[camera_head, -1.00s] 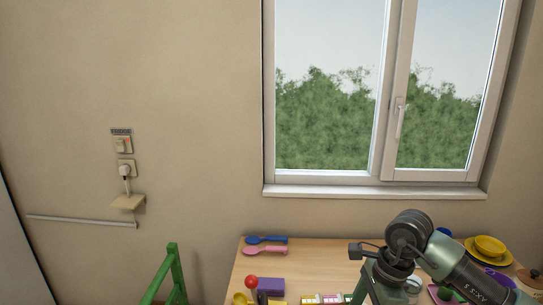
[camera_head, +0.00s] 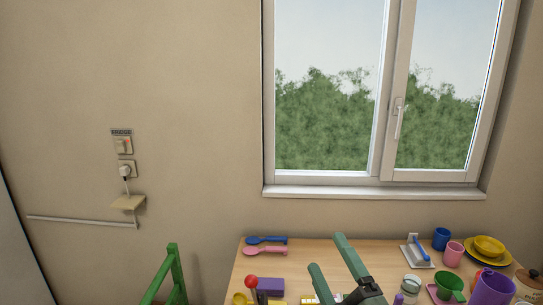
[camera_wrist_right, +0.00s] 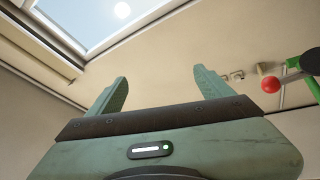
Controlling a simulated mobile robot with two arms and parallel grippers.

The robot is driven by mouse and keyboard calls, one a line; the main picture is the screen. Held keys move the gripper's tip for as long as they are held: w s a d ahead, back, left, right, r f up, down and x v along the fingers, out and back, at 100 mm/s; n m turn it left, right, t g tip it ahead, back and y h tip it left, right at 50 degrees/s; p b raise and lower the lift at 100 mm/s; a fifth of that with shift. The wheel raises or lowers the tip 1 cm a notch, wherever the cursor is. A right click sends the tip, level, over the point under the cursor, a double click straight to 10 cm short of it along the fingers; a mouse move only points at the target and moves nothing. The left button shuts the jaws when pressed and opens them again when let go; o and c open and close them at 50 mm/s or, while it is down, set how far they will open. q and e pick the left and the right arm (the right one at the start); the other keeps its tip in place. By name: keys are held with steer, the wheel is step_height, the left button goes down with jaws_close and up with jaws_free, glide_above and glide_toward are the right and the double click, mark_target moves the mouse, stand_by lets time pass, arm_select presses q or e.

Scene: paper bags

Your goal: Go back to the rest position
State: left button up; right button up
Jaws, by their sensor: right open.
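My right gripper (camera_head: 328,258) rises from the bottom edge of the head view, in front of the wooden table. Its two green fingers are spread apart and point up, with nothing between them. In the right wrist view the same gripper (camera_wrist_right: 158,85) has its fingers wide open and empty, with the wall and part of the window beyond them. My left gripper does not show in either view.
The table (camera_head: 318,262) holds blue and pink spoons (camera_head: 265,246), a purple block (camera_head: 271,285), a blue cup (camera_head: 441,238), a pink cup (camera_head: 453,253) and yellow dishes (camera_head: 488,247). A green frame (camera_head: 172,265) stands left of the table. A window (camera_head: 330,90) is behind.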

steer(key=s+d+f+m+g+h, duration=0.35)
steer(key=d+f+m, duration=0.2)
steer(key=f, duration=0.35)
steer(key=s+d+f+m+g+h, duration=0.35)
steer(key=f+m, duration=0.25)
steer(key=f, duration=0.2)
steer(key=s+f+m+g, duration=0.2)
steer(key=s+f+g, duration=0.4)
steer(key=s, duration=0.4)
steer(key=s+f+m+g, duration=0.3)
steer(key=s+f+g, duration=0.1)
steer(key=s+f, duration=0.45)
step_height(320, 180, down, 30)
steer(key=s+g+b, duration=0.1)
steer(key=s+b, duration=0.2)
steer(key=b, duration=0.2)
steer(key=s+d+f+b, duration=0.1)
steer(key=s+f+b, duration=0.1)
steer(key=s+f, duration=0.6)
steer(key=s+d+f+g+b, duration=0.1)
steer(key=s+d+f+b, duration=0.1)
steer(key=s+f, duration=0.6)
step_height(320, 180, down, 6)
steer(key=shift+s+d+r+n+g+b, duration=0.2)
steer(key=shift+s+n+g+b, duration=0.15)
steer(key=shift+n+b, duration=0.15)
